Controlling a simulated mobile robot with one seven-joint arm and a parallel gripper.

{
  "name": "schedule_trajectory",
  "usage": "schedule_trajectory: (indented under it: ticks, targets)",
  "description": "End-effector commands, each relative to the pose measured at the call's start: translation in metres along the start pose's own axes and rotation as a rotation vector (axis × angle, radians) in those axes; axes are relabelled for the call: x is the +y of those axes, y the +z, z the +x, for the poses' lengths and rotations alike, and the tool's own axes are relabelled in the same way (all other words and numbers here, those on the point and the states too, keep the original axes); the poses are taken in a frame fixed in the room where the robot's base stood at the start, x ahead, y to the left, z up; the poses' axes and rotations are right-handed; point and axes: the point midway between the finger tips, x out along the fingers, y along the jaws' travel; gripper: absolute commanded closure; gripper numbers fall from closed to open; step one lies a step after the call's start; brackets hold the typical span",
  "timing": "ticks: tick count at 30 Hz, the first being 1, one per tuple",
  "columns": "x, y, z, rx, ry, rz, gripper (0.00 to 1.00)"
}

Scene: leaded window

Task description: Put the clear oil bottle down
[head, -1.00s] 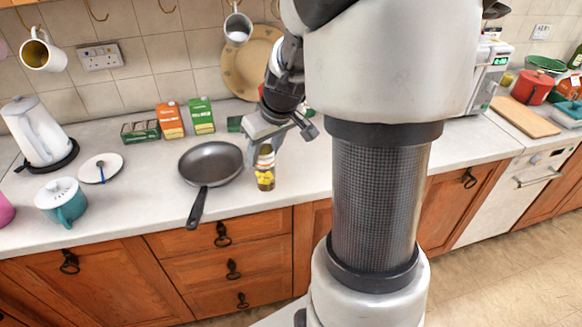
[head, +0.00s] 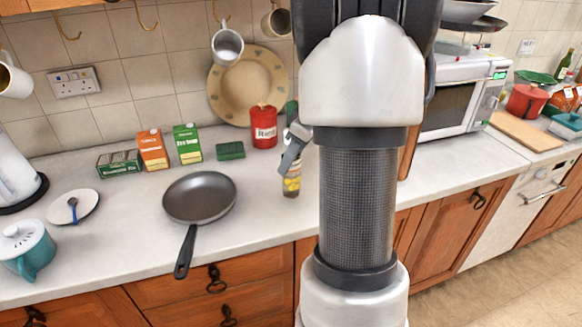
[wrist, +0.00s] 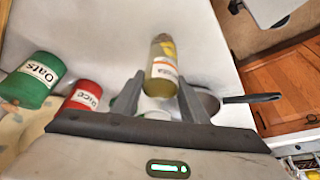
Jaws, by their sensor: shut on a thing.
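The clear oil bottle (head: 291,186) has yellow contents and a pale label. In the head view it is upright at the counter, right of the frying pan. In the wrist view the bottle (wrist: 163,62) lies between the two fingers. My gripper (wrist: 161,82) is shut on it; in the head view the gripper (head: 291,168) covers the bottle's upper part. I cannot tell whether its base touches the worktop (head: 120,225). My column hides most of the arm.
A frying pan (head: 200,197) lies left of the bottle. Behind are a red tin (head: 264,127), a green block (head: 230,151) and several cartons (head: 187,144). A green oats tin (wrist: 33,80) shows in the wrist view. Worktop in front of the bottle is clear.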

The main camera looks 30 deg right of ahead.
Motion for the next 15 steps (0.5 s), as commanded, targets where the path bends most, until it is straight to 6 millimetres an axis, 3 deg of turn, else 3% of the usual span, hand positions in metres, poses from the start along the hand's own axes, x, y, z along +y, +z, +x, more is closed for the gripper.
schedule_trajectory:
  ticks: [4, 15]
  targets:
    - [0.0, 0.009, 0.021, 0.0, 0.0, 0.001, 0.89]
    - [0.0, 0.01, 0.025, 0.001, 0.002, 0.0, 0.89]
